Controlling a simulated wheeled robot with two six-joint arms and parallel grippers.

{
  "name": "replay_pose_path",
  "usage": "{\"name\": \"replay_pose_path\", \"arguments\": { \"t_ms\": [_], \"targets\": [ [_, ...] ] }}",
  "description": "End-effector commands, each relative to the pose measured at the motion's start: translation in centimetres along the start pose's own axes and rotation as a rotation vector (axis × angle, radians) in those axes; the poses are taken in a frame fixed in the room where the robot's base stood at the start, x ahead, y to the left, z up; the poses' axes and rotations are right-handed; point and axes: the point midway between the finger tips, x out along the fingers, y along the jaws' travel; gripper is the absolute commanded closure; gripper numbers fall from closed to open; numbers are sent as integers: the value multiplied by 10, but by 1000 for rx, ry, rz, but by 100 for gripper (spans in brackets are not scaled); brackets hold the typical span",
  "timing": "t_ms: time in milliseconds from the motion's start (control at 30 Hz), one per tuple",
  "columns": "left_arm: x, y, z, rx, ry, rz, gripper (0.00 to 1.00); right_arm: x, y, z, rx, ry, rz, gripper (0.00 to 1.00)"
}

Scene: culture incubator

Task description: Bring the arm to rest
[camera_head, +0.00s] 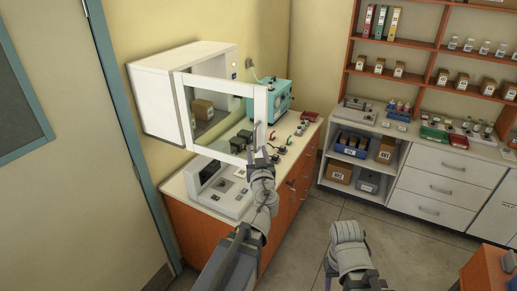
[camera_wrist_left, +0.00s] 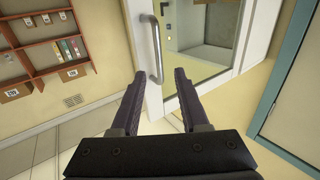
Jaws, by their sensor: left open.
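The white incubator (camera_head: 160,95) is on the wall side of the orange counter at left. Its white-framed glass door (camera_head: 262,103) stands swung open; it also shows in the left wrist view (camera_wrist_left: 200,92). My left gripper (camera_head: 264,154) is in front of the door's free edge, near the door handle (camera_wrist_left: 156,48). In the left wrist view my left gripper (camera_wrist_left: 157,75) has its fingers apart with nothing between them. The handle appears beyond the fingertips; I cannot tell the exact gap. Part of my right arm shows at the lower middle, but its gripper cannot be made out.
A white device (camera_head: 222,192) stands on the counter below the door. A teal machine (camera_head: 282,98) and small items are farther back. Shelves (camera_head: 425,45) and white drawers (camera_head: 440,185) line the right. The floor (camera_head: 310,225) between is clear.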

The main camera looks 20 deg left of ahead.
Motion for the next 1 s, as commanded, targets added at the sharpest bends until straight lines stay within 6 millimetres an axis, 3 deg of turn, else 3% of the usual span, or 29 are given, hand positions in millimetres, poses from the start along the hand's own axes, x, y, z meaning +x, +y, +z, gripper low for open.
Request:
{"name": "replay_pose_path", "arguments": {
  "t_ms": [400,533,633,767,900,1000],
  "targets": [
    [0,0,1,1,-2,-2,55,1,0,0,0,0,0,50],
    [-5,-2,28,15,-47,-45,55,18,-2,-1,-1,0,0,50],
    [-18,-6,79,57,-165,-118,55,44,-4,-3,-2,1,1,50],
    [-53,-3,168,163,-436,-175,55,78,-7,-5,-3,1,1,50],
    [-105,13,253,301,-754,-122,55,108,-10,-7,-5,2,2,50],
    [-151,30,305,407,-975,-18,55,128,-12,-8,-6,2,2,50]
  ]
}}
